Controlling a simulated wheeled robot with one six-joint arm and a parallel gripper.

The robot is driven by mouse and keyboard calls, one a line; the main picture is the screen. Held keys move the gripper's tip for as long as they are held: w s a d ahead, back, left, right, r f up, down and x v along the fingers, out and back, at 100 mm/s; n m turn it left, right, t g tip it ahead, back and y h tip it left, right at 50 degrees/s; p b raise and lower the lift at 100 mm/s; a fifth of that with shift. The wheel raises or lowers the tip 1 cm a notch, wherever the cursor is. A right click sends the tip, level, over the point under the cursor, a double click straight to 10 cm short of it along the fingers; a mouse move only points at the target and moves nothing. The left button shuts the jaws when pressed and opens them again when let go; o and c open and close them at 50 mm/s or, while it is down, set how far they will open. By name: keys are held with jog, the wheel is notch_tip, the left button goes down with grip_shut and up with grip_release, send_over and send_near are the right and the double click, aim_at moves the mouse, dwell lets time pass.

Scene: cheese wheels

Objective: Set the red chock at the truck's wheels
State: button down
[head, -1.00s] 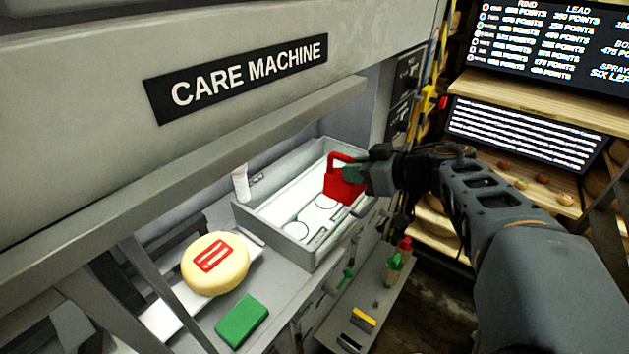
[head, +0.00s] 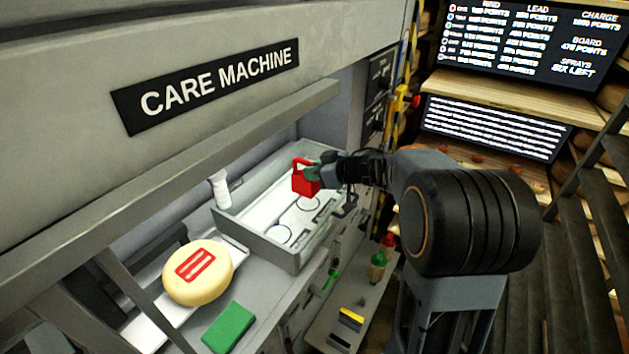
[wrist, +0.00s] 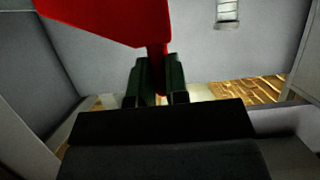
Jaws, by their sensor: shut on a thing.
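The red chock (head: 305,181) is a wedge-like block with a loop handle. My gripper (head: 315,172) is shut on it and holds it over the grey-walled tray (head: 296,254) in the care machine. In the wrist view the chock (wrist: 110,18) fills the upper left, and its thin red part sits between the two dark green fingers of my gripper (wrist: 160,85). The gap between the chock and the tray floor cannot be judged. No truck or truck wheels can be made out in either view.
A cheese wheel (head: 198,275) with a red mark and a green block (head: 229,327) lie left of the tray. A white cylinder (head: 220,188) stands at the tray's left corner. Bottles (head: 378,265) stand on a lower ledge. The machine's hood (head: 230,110) overhangs the tray.

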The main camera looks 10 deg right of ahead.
jog(key=shift+w+f, duration=0.1)
jog(key=shift+f, duration=1.55)
jog(key=shift+f, duration=0.2)
jog(key=c, duration=1.1)
grip_release()
